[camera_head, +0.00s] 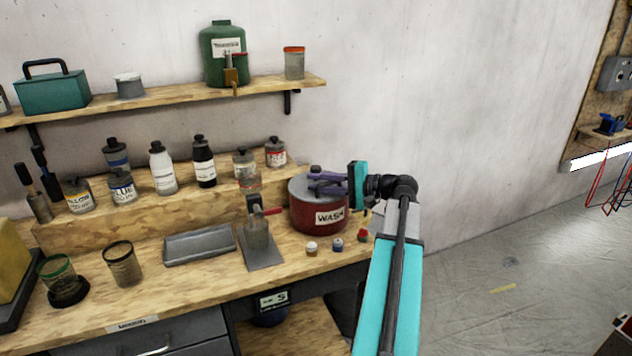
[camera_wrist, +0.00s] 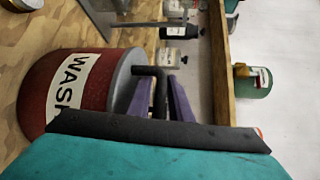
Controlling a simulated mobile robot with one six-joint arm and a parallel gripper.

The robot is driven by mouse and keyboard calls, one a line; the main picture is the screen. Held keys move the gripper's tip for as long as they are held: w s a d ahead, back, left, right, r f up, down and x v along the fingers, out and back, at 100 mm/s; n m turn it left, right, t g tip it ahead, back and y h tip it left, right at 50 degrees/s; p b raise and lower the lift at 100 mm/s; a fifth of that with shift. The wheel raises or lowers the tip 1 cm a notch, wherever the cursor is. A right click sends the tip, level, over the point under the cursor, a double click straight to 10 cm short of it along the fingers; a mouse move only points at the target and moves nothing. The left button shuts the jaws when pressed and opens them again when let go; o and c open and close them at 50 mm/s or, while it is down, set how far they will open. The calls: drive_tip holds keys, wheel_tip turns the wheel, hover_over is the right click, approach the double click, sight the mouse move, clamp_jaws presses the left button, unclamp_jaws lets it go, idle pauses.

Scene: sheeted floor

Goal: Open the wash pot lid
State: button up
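The wash pot (camera_head: 318,217) is a red round pot with a white WASH label, at the right end of the workbench. Its grey lid (camera_head: 298,189) sits flat on top; the pot also shows on its side in the wrist view (camera_wrist: 42,95). The lid's dark handle (camera_wrist: 150,72) stands up near my fingers. My gripper (camera_head: 314,183) reaches over the lid from the right, and its purple fingers (camera_wrist: 160,88) are apart, one on each side of the handle. A gap shows beside the handle, so they do not look closed on it.
Small paint pots (camera_head: 337,244) stand in front of the wash pot. A stand with a red lever (camera_head: 258,238) is close at its left. Bottles (camera_head: 204,165) line the riser behind. A shelf (camera_head: 170,100) hangs above. Open floor (camera_head: 500,270) lies right.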

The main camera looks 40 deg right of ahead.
drive_tip(key=shift+w+a+f, duration=0.1)
drive_tip(key=shift+w, duration=0.15)
drive_tip(key=shift+c, duration=0.4)
clamp_jaws()
